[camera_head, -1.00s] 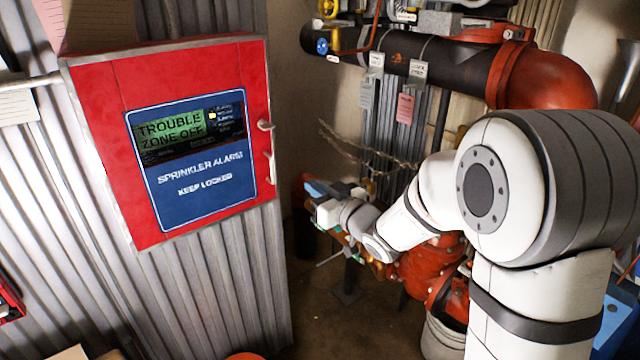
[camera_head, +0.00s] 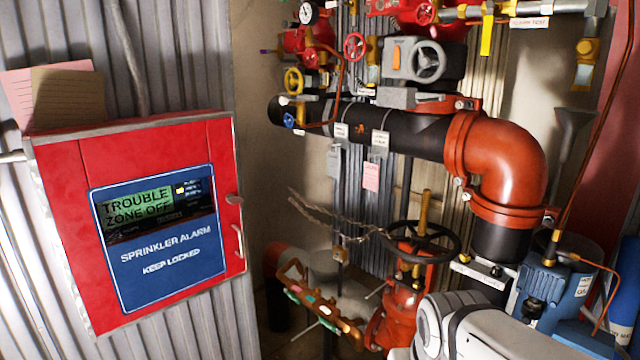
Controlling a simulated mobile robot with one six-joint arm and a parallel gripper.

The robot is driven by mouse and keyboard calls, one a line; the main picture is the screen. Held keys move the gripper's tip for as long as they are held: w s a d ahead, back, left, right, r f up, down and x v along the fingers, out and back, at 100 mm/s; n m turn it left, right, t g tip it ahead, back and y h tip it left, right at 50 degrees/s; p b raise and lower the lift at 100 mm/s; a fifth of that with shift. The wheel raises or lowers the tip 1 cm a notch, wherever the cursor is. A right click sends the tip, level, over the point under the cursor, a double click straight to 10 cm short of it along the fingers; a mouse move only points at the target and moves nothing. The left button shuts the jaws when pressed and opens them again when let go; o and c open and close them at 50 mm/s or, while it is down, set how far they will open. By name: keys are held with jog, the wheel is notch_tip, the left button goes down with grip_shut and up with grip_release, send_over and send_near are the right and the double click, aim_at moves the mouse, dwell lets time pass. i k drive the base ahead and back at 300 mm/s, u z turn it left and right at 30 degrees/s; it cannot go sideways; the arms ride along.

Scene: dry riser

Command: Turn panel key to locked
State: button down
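The red sprinkler alarm panel (camera_head: 75,180) hangs on the corrugated wall at the left. Its blue front plate reads SPRINKLER ALARM, KEEP LOCKED. Its lit green display (camera_head: 137,207) reads TROUBLE ZONE OFF. On the panel's right edge sit a small metal knob-like piece (camera_head: 234,199) and, below it, a slim upright handle (camera_head: 240,241). I cannot tell which of them is the key or how it is turned. My gripper is out of view; only a white part of my arm shows at the bottom right, well away from the panel.
A large red and black pipe (camera_head: 500,165) with valves and gauges fills the right side. Paper notes (camera_head: 65,98) stick up above the panel. Bare wall lies right of the panel.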

aim_at(233, 201)
jog(key=u, duration=1.45)
jog(key=i, duration=0.2)
jog(key=z, duration=0.6)
